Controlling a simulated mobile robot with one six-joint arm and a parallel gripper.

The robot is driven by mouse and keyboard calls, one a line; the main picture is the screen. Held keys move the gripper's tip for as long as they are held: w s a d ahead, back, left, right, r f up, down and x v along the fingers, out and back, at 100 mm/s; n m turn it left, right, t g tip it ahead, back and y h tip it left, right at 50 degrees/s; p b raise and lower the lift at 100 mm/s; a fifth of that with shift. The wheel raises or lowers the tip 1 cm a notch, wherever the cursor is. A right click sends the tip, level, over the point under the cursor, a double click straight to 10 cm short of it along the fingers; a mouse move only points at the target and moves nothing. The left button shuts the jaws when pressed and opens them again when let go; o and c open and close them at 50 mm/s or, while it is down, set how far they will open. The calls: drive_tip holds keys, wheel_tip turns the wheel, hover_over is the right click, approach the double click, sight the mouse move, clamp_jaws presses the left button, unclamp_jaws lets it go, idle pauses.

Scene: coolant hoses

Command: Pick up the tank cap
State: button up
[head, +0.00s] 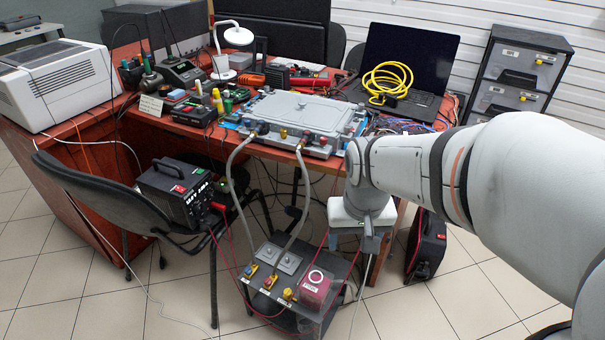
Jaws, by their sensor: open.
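A red cylindrical tank (311,291) with a small white label stands at the right end of the dark coolant unit (262,309). A round top with a pale ring (315,277), which looks like the tank cap, sits on it; I cannot tell if it is seated or loose. My gripper (370,246) points down at the end of my arm, above and to the right of the tank, apart from it. It is open, and nothing shows between the fingers. The fingertips are small and partly hard to make out.
Two grey hoses (234,190) rise from the unit to a grey metal housing (300,112) on the red desk (152,125). Thin red cables run around the unit. A black chair (105,205) with a power box stands left. A black case (426,243) stands on the floor at right.

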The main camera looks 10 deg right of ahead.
drive_tip(key=shift+o, duration=0.6)
drive_tip(key=w+f+m+b, duration=0.1)
drive_tip(key=w+f+b, duration=0.2)
drive_tip(key=w+f, duration=0.6)
drive_tip(key=shift+w+f+m+g, duration=0.3)
drive_tip(key=shift+w+f+m, duration=0.1)
drive_tip(key=shift+w, duration=0.15)
drive_tip(key=w+f+m+b, duration=0.1)
drive_tip(key=w+f, duration=0.3)
drive_tip(key=f, duration=0.6)
drive_tip(key=w+f+m+b, duration=0.1)
drive_tip(key=w+f+b, duration=0.3)
drive_tip(key=f, duration=0.7)
drive_tip(key=w+f+m+b, duration=0.2)
drive_tip(key=w+f, duration=0.3)
drive_tip(key=f, duration=0.6)
drive_tip(key=shift+w+g+b, duration=0.4)
drive_tip(key=shift+b, duration=0.1)
drive_tip(key=f+b, duration=0.1)
drive_tip(key=f, duration=0.2)
drive_tip(key=f+b, duration=0.1)
drive_tip(key=f, duration=0.1)
drive_tip(key=shift+s+f+b, duration=0.15)
drive_tip(key=shift+s+b, duration=0.15)
drive_tip(key=shift+b, duration=0.05)
drive_tip(key=c, duration=1.1)
